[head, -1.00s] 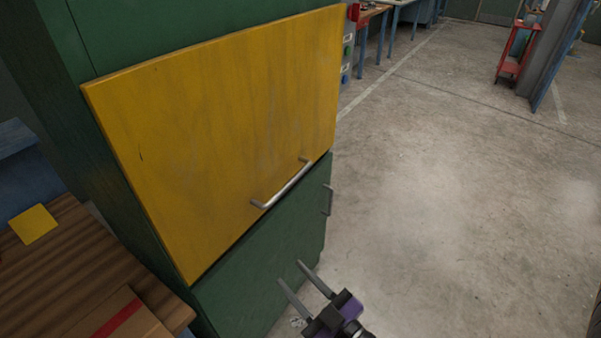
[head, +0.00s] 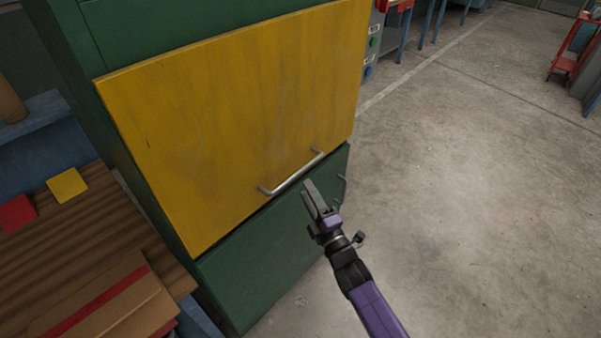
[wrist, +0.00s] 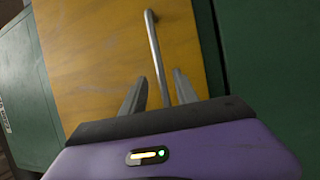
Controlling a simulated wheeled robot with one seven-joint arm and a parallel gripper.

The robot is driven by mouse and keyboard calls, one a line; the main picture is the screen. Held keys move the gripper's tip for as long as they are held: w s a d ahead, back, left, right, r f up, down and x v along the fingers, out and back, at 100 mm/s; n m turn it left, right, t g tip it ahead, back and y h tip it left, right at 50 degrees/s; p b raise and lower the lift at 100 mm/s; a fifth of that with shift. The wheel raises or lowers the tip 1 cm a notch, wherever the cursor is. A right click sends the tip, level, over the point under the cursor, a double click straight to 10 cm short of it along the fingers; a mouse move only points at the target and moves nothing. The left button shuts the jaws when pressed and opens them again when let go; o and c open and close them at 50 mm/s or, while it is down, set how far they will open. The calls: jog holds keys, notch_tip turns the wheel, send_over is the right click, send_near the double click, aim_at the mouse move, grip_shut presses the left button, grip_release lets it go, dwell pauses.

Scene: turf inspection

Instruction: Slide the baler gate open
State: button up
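The baler gate (head: 230,105) is a large yellow panel on the front of a green baler (head: 275,250). A silver bar handle (head: 291,174) runs along its lower edge. My gripper (head: 312,188) is just right of and below the handle's middle in the head view. In the wrist view the yellow gate (wrist: 90,40) fills the upper middle, and the handle (wrist: 154,45) runs down between my two fingers (wrist: 158,80). The fingers are apart, with gaps showing on both sides of the bar. The handle's near end is hidden behind my gripper's body.
A wooden bench (head: 75,245) with a cardboard box (head: 110,315), a yellow square (head: 67,185) and a red square (head: 17,213) stands at the left. A smaller handle (head: 342,190) is on the lower green part. The concrete floor (head: 470,200) at the right is open.

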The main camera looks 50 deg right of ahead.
aim_at(298, 172)
jog(key=p+x, duration=0.1)
jog(key=x, duration=0.6)
jog(key=shift+w+r, duration=0.1)
jog(key=shift+w, duration=0.05)
grip_shut()
dwell(1.2)
